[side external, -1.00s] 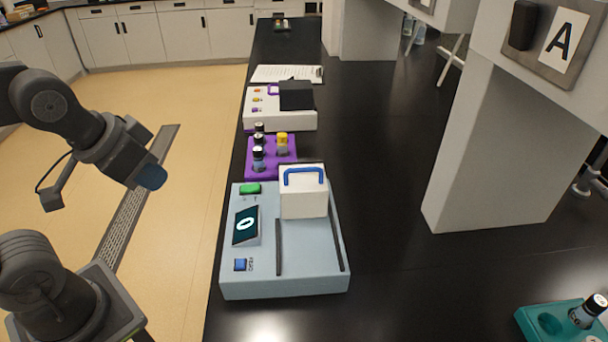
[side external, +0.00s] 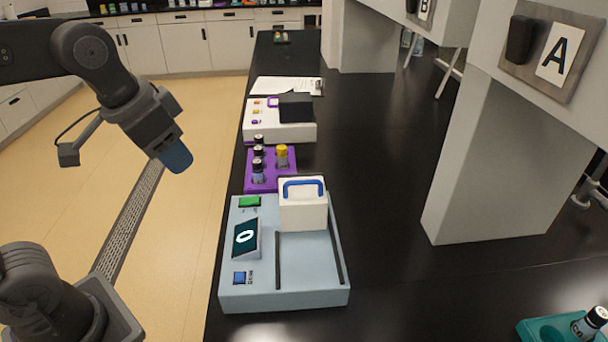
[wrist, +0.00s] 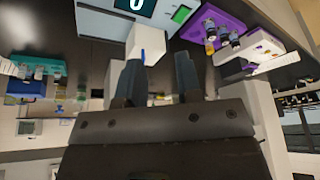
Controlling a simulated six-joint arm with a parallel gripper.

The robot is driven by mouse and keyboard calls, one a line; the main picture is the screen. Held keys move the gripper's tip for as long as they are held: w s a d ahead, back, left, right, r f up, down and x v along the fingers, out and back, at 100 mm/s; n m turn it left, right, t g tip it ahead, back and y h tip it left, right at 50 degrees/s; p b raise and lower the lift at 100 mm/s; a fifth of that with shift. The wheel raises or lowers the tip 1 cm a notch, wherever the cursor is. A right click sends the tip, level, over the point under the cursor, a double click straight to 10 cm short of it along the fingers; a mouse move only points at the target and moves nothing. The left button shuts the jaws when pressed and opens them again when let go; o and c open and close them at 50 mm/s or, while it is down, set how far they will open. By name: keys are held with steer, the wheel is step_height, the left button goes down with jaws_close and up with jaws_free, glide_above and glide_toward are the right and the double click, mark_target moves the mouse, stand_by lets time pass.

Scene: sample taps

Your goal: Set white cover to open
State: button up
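The white cover (side external: 303,212) is a box with a blue handle (side external: 303,188) on top. It sits at the far right part of the light-blue device (side external: 258,299), at the far end of two dark rails (side external: 278,260). In the wrist view the white cover (wrist: 146,42) shows just beyond my fingers. My gripper (side external: 177,160) is in the air left of the device, over the floor, apart from the cover. In the wrist view my gripper (wrist: 158,75) has its two fingers apart with nothing between them.
The device also has a green button (side external: 249,202), a dark screen (side external: 245,238) reading 0 and a blue button (side external: 239,278). A purple rack (side external: 287,179) with several vials and a white device (side external: 280,134) stand behind. A teal rack (side external: 537,328) is front right.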

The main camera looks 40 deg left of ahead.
steer(key=shift+o, duration=0.2)
steer(key=w+d+r+m+g, duration=0.1)
steer(key=w+d+r+m, duration=0.1)
steer(key=w, duration=0.4)
steer(key=w+d+r+m+g, duration=0.2)
steer(key=w+r, duration=0.1)
steer(key=w, duration=0.2)
steer(key=shift+w+r+h, duration=0.25)
steer(key=shift+w+h, duration=0.1)
steer(key=shift+h, duration=0.05)
steer(key=m+g, duration=0.3)
steer(key=m, duration=0.1)
glide_above(302, 196)
steer(key=f, duration=1.4)
steer(key=shift+w+f, duration=0.15)
steer(key=shift+w, duration=0.15)
jaws_close()
